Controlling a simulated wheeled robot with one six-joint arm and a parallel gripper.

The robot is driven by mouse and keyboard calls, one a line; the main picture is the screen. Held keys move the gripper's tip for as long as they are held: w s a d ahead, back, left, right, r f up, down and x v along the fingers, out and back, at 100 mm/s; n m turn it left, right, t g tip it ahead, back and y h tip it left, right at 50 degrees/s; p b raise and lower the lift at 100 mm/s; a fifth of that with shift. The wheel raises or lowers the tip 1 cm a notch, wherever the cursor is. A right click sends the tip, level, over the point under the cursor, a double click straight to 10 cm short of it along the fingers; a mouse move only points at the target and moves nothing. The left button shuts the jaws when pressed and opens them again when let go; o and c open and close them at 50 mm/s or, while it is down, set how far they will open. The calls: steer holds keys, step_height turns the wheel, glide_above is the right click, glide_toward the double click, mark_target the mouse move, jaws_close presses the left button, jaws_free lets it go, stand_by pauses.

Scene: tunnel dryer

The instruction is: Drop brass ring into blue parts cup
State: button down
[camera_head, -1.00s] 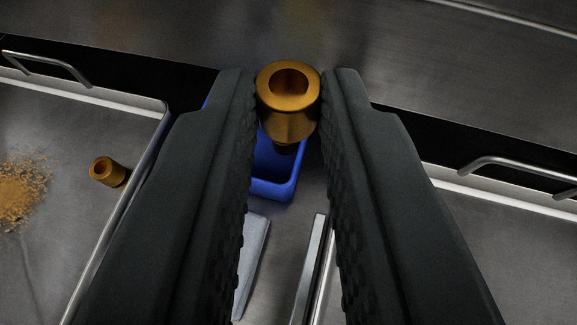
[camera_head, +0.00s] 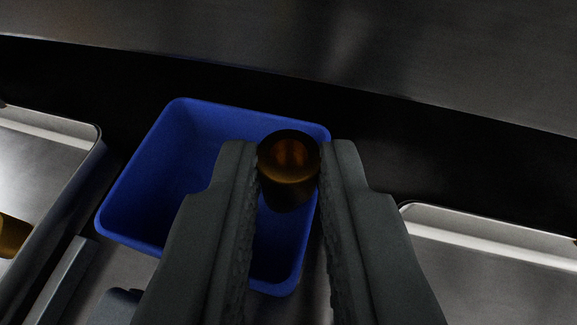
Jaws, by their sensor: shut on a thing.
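The brass ring (camera_head: 288,180) is a short brass cylinder with a hole in its top, now dark in shadow. My gripper (camera_head: 289,172) is shut on it, one finger on each side, with the ring at the fingertips. The blue parts cup (camera_head: 160,185) is an open rectangular bin behind and below the fingers. In the picture the ring overlaps the right part of the cup's opening. The ring's height above the cup is hard to tell. My fingers hide part of the cup's right side and near wall.
A metal tray (camera_head: 62,140) lies left, with a second brass piece (camera_head: 12,236) at the picture's edge. Another metal tray (camera_head: 480,235) lies right. A grey bar (camera_head: 62,280) lies left of my fingers. A metal wall (camera_head: 400,60) rises behind the cup.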

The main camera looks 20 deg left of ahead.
steer(key=shift+f, duration=0.3)
steer(key=c, duration=1.3)
jaws_free()
steer(key=shift+f, duration=0.1)
steer(key=shift+c, duration=0.2)
steer(key=shift+s+r, duration=0.1)
steer(key=shift+r, duration=0.5)
steer(key=shift+v, duration=3.55)
steer(key=shift+f, duration=0.1)
